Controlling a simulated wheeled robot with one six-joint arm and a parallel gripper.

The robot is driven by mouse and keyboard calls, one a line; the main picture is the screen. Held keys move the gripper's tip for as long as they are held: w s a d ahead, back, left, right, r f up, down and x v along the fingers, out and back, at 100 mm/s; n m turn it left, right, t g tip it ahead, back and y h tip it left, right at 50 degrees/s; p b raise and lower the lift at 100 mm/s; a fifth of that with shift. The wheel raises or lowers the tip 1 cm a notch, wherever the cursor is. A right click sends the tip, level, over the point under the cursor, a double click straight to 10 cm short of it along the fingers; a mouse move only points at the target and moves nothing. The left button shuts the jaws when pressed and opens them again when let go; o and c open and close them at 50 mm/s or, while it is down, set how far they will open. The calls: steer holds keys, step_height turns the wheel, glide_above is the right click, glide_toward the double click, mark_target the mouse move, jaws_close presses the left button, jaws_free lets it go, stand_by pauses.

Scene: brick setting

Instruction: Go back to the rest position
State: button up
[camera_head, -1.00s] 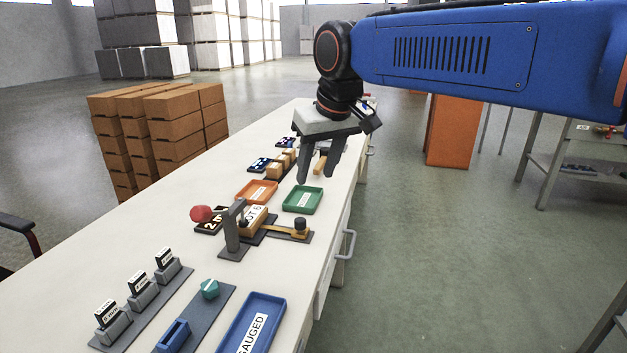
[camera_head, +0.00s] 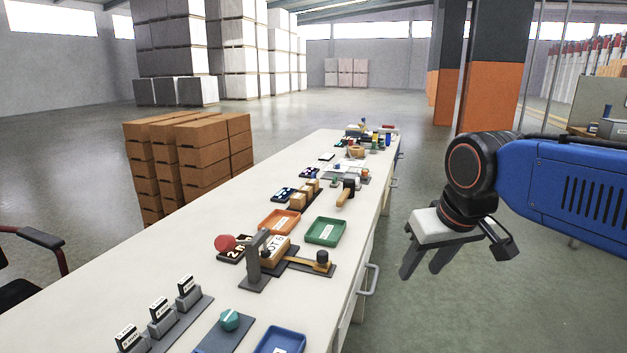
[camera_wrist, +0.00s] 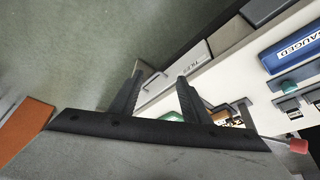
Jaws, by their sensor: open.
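My gripper (camera_head: 424,262) is open and empty. In the head view it hangs to the right of the long white workbench (camera_head: 110,283), over the green-grey floor, with its fingers pointing down. My blue arm reaches in from the right edge. In the wrist view the two dark fingers (camera_wrist: 160,92) stand apart with nothing between them. Past them show the floor and the bench's drawer front.
On the bench are an orange tray (camera_head: 266,220), a green tray (camera_head: 312,240), a blue tray (camera_head: 272,350) and a press-like fixture with a red knob (camera_head: 224,243). Brown boxes (camera_head: 195,160) stand behind the bench. An orange and dark pillar (camera_head: 492,95) rises beyond my arm.

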steer(key=s+d+f+m, duration=0.1)
steer(key=s+d+f, duration=0.3)
steer(key=s+f, duration=0.2)
steer(key=s+d+f+m+h, duration=0.1)
steer(key=s+d+f, duration=0.3)
steer(key=s+f, duration=0.2)
steer(key=shift+f, duration=0.15)
stand_by(1.3)
